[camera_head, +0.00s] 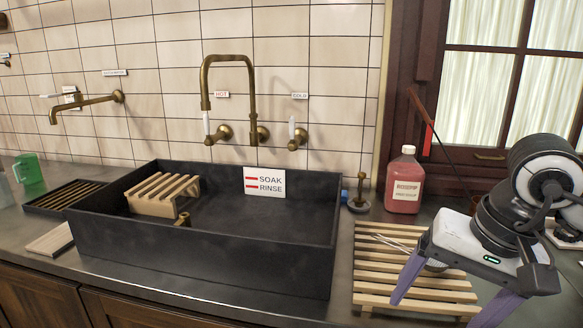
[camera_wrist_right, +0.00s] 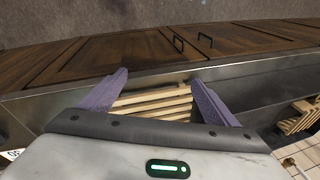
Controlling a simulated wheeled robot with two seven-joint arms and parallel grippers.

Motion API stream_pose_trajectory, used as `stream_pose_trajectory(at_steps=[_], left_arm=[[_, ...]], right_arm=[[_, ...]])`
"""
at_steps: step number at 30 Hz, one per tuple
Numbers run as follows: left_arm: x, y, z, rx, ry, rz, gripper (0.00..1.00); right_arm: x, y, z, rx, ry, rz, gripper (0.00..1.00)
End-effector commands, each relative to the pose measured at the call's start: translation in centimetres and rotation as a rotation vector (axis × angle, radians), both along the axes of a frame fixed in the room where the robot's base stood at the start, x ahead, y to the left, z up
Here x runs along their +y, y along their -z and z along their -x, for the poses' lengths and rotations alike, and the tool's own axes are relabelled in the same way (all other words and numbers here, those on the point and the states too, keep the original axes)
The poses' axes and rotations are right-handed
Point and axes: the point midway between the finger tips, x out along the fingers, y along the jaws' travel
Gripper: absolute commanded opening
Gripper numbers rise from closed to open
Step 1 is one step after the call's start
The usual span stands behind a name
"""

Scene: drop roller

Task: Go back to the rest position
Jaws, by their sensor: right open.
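My right gripper (camera_head: 437,308) has its purple fingers spread apart, with nothing seen between them. It is over the front right of a slatted wooden rack (camera_head: 372,283), on the counter right of the sink. In the right wrist view the open fingers (camera_wrist_right: 158,78) frame the rack's slats (camera_wrist_right: 150,102). A thin, pale metal thing (camera_head: 395,242) lies on the rack, partly hidden behind my gripper; I cannot tell what it is. My left gripper is not in view.
A black sink (camera_head: 190,262) with a SOAK/RINSE sign (camera_head: 265,182) fills the middle, with a small slatted wooden stand (camera_head: 160,193) in it. A brass faucet (camera_head: 205,80) rises behind. A pink bottle (camera_head: 404,183) stands behind the rack. A green cup (camera_head: 29,172) is far left.

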Motion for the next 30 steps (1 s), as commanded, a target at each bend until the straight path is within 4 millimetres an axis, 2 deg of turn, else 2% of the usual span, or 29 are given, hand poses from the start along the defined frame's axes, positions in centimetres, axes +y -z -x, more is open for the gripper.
stream_pose_trajectory(at_steps=[5, 8, 9, 12, 15, 18, 20, 22, 24, 25, 26, 27, 29, 30], left_arm=[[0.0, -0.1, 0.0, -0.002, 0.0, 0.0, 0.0], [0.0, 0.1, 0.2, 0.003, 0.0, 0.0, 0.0], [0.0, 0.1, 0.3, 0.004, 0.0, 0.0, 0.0], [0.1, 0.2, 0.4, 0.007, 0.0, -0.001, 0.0], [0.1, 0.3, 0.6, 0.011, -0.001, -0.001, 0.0], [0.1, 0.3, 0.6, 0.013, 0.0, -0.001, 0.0], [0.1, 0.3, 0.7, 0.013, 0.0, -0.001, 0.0], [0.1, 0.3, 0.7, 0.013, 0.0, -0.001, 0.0], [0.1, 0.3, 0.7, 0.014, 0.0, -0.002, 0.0], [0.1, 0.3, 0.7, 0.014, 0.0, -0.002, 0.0], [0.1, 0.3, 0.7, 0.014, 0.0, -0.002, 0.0], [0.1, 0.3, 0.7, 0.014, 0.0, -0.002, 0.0], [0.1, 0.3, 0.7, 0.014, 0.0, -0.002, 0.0], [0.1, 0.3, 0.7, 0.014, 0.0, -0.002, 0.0]], right_arm=[[6.4, 2.6, 2.2, 0.141, 0.015, -0.241, 0.83], [11.4, 3.6, 4.3, 0.285, 0.06, -0.445, 0.83], [13.9, 3.6, 5.5, 0.372, 0.093, -0.552, 0.83], [19.7, 2.2, 8.3, 0.652, 0.231, -0.853, 0.83], [23.5, -0.7, 9.1, 0.976, 0.424, -1.131, 0.83], [24.8, -3.4, 7.7, 1.337, 0.664, -1.374, 0.83], [24.4, -4.1, 5.9, 1.565, 0.83, -1.5, 0.83], [23.2, -3.7, 3.2, 1.842, 1.043, -1.626, 0.83], [21.0, -1.6, 0.3, 2.127, 1.275, -1.731, 0.83], [20.0, -0.2, -0.8, -2.2, -1.348, 1.728, 0.83], [18.8, 1.5, -1.8, -2.105, -1.318, 1.596, 0.83], [17.3, 4.1, -2.7, -1.984, -1.273, 1.435, 0.83], [15.2, 8.1, -3.4, -1.816, -1.202, 1.234, 0.83], [14.0, 10.9, -3.4, -1.71, -1.155, 1.116, 0.83]])
